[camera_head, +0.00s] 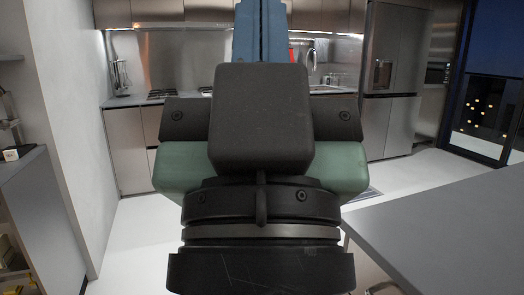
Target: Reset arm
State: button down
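My gripper (261,30) fills the middle of the head view, seen from behind and pointing away from me. Its wide green body sits behind a dark grey block and above black round wrist parts of mine. Two blue fingers rise side by side at the top centre with only a thin line between them, so the gripper looks shut. The fingertips run to the top edge of the picture. I see nothing held between the fingers.
A grey table (450,235) lies close at the right. A kitchen counter with a stove (165,94) runs along the back, beside a steel fridge (391,75). A pale wall (75,110) and shelves stand at the left. Open white floor (135,245) shows left of the arm.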

notch_tip(320, 180, up, 22)
jog(key=p, duration=1.9)
